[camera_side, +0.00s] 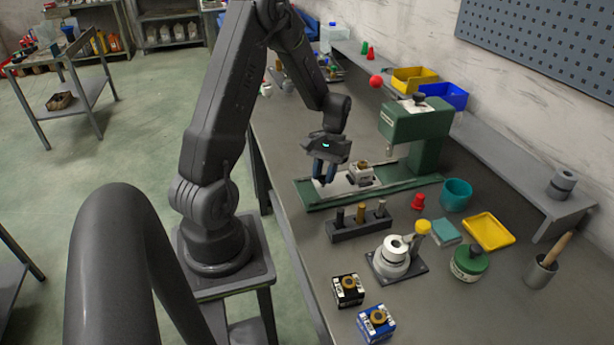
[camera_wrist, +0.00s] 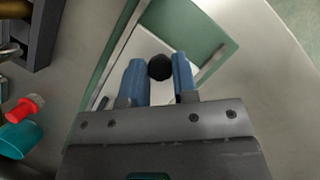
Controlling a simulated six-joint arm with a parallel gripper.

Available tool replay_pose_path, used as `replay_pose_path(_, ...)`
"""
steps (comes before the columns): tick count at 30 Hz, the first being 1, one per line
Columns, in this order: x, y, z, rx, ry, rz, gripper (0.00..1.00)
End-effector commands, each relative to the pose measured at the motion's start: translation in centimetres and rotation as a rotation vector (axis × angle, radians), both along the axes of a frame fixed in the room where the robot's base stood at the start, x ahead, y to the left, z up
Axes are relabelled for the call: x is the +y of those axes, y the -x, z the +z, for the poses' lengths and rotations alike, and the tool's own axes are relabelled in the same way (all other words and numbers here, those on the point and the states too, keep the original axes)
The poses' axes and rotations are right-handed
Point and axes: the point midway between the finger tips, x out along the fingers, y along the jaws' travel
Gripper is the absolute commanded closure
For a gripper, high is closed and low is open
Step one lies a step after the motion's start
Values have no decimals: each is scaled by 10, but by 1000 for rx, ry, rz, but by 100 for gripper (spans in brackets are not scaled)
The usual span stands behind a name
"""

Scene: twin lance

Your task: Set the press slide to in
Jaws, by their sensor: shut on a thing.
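The green press (camera_side: 415,130) stands on the bench with its long green base (camera_side: 312,204) reaching left under my gripper. A pale slide plate (camera_side: 340,185) lies along that base. A white block (camera_side: 360,175) with a brown top sits on it, right of my gripper and left of the press column. My gripper (camera_side: 324,180) points down at the slide's left end. In the wrist view my gripper's blue fingers (camera_wrist: 158,72) are on both sides of a round black knob (camera_wrist: 160,67) on the slide, shut on it. The knob is hidden in the side view.
In front of the press are a dark rack with several pegs (camera_side: 358,226), a red piece (camera_side: 417,202) and a teal cup (camera_side: 456,194). A grey-white fixture (camera_side: 396,258), a green jar (camera_side: 469,264) and a yellow tray (camera_side: 487,232) stand nearer the camera.

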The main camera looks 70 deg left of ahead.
Motion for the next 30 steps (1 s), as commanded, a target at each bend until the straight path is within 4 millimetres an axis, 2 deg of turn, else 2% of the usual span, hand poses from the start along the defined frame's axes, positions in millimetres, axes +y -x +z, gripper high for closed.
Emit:
replay_pose_path(1, 2, -12, 0, -5, -5, -4, 100)
replay_pose_path(3, 1, -24, 0, -5, -6, -4, 100)
replay_pose_path(6, 1, -34, 0, -6, -6, -2, 100)
replay_pose_path(16, 1, -37, 1, -6, -6, 0, 100)
replay_pose_path(17, 1, -37, 1, -6, -6, 0, 72)
replay_pose_path(18, 1, -36, 1, -6, -6, 0, 68)
replay_pose_path(24, 0, -36, 0, -4, -4, 0, 49)
replay_pose_path(30, 0, -36, 0, -3, -3, 0, 49)
